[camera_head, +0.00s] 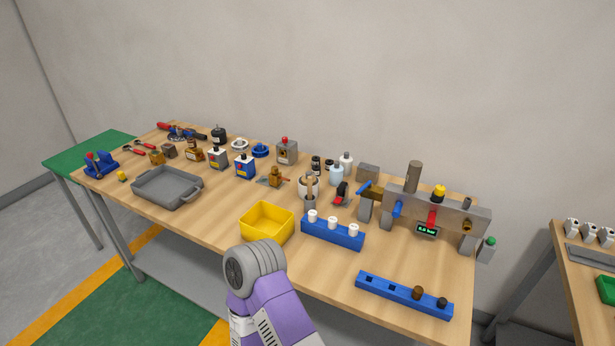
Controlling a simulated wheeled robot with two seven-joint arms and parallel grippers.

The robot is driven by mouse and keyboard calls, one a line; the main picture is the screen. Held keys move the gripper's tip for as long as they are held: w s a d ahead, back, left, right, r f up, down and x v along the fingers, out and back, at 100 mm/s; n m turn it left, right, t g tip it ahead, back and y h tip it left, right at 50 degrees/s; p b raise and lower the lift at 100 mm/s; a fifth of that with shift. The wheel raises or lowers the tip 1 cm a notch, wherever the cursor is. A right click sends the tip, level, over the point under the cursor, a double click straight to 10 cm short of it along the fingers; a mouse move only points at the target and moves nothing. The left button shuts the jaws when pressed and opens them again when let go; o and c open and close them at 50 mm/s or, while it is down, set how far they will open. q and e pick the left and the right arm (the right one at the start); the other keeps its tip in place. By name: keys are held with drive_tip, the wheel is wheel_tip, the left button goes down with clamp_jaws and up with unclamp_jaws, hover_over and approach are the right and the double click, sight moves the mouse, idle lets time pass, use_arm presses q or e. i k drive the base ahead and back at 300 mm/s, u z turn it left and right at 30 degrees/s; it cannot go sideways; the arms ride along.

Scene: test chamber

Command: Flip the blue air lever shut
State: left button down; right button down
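The blue lever (398,210) sticks out from the front left part of a grey manifold block (465,219) at the back right of the table. It is small in the picture, and its exact angle is hard to tell. A red lever (432,219) sits to its right, above a small dark display (428,231) with green digits too small to read surely. A purple and grey link of my arm rises from the bottom edge, left of and well apart from the manifold. Neither of my grippers shows.
A blue rack with white pieces (333,234) stands left of the manifold. Another blue rack (405,296) lies in front of it, with bare tabletop between. A yellow bin (267,223) and grey tray (167,187) are further left. A grey post (413,177) rises behind the manifold.

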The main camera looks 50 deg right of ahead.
sight(368, 183)
drive_tip(key=u, duration=0.05)
drive_tip(key=i, duration=1)
drive_tip(key=z, duration=3.7)
